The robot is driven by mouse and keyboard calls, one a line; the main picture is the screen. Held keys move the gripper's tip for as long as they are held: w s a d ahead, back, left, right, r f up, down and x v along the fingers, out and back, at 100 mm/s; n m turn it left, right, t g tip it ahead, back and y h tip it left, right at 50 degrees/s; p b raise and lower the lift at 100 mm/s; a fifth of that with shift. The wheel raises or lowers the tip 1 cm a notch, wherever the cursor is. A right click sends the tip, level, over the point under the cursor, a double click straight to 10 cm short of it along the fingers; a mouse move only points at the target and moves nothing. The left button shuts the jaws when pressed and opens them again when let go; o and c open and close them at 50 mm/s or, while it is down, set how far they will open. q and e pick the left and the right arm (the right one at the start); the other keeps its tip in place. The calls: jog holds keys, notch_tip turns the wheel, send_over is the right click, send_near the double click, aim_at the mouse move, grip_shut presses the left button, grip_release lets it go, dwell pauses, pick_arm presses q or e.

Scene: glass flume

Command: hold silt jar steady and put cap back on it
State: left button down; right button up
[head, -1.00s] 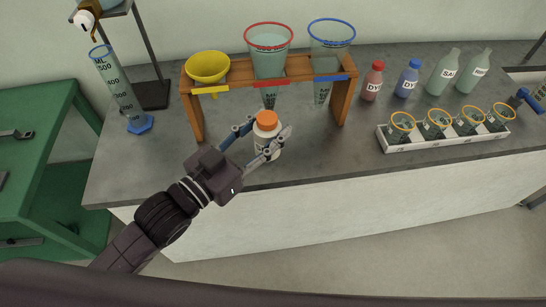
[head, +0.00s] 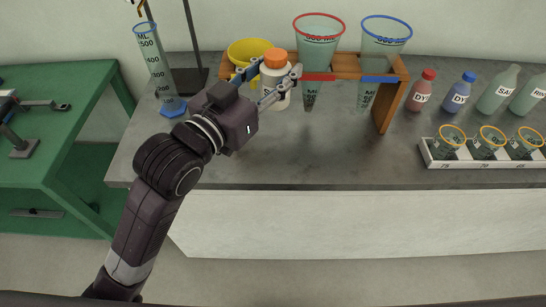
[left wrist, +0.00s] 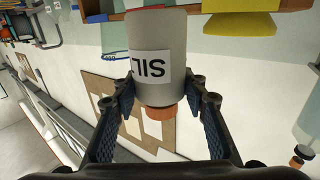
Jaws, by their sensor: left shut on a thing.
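The silt jar (head: 269,77) is a white jar with an orange cap (head: 276,54) sitting on its top. My left gripper (head: 277,74) is shut on the jar, one finger on each side, below the cap. The jar is upright and looks raised off the bench, in front of the rack. In the left wrist view the jar (left wrist: 150,35) appears upside down between the fingers, its label partly readable as "SIL", with the cap (left wrist: 160,113) toward the palm side. Whether the cap is fully tightened cannot be told. My right gripper is not in view.
A wooden rack (head: 387,108) holds a yellow funnel (head: 246,50) and red- and blue-rimmed vessels close behind the jar. A measuring cylinder (head: 154,60) stands left. Dye bottles and a white tray (head: 470,173) of beakers are right. The bench front (head: 330,160) is clear.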

pick_arm(q)
notch_tip(320, 180, down, 16)
jog(key=b, duration=0.1)
jog(key=shift+r, duration=0.25)
jog(key=shift+f, duration=0.1)
jog(key=shift+f, duration=2.05)
jog(key=shift+f, duration=0.1)
jog(key=shift+f+b, duration=0.15)
jog(key=shift+b, duration=0.15)
jog(key=c, duration=1.2)
grip_release()
